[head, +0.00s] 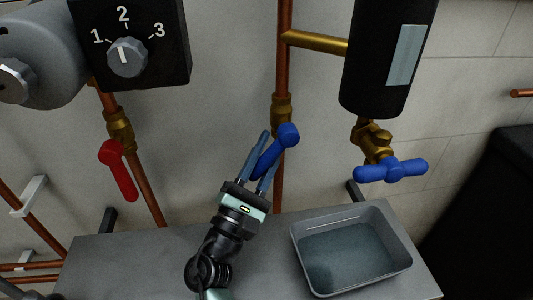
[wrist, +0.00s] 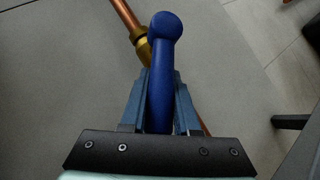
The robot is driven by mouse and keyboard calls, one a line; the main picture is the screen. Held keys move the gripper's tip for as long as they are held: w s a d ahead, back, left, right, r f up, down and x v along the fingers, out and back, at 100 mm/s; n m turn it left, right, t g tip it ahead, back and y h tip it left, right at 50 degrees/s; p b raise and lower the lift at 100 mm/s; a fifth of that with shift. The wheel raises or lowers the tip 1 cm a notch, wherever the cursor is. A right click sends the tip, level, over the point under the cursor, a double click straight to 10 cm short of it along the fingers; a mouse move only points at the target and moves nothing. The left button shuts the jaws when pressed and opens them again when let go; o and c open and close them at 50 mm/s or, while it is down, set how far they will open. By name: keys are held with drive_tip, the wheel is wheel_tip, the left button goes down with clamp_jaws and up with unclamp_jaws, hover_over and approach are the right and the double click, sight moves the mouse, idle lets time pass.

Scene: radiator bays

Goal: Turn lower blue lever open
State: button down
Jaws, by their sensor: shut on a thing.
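A blue lever (head: 287,138) sits on a brass valve (head: 281,108) on the vertical copper pipe in the middle of the head view. The lever slants down and left from its rounded hub. My gripper (head: 266,160) reaches up to it from below, with one finger on each side of the lever arm. In the wrist view the blue lever (wrist: 163,70) stands between the two fingers of my gripper (wrist: 161,100), which are shut on it. The brass valve (wrist: 142,48) shows behind the lever, partly hidden.
A red lever (head: 118,168) hangs at left under a black box with a 1-2-3 dial (head: 127,57). A blue T-handle tap (head: 391,170) sits at right below a black cylinder (head: 385,60). A grey basin (head: 401,272) stands on the bench (head: 120,268).

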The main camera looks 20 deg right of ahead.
sight(257, 175)
idle(0.3)
drive_tip(key=c, duration=0.7)
unclamp_jaws()
drive_tip(key=shift+o, duration=0.2)
drive_tip(key=shift+p+v, duration=0.55)
drive_tip(key=shift+v, duration=3.25)
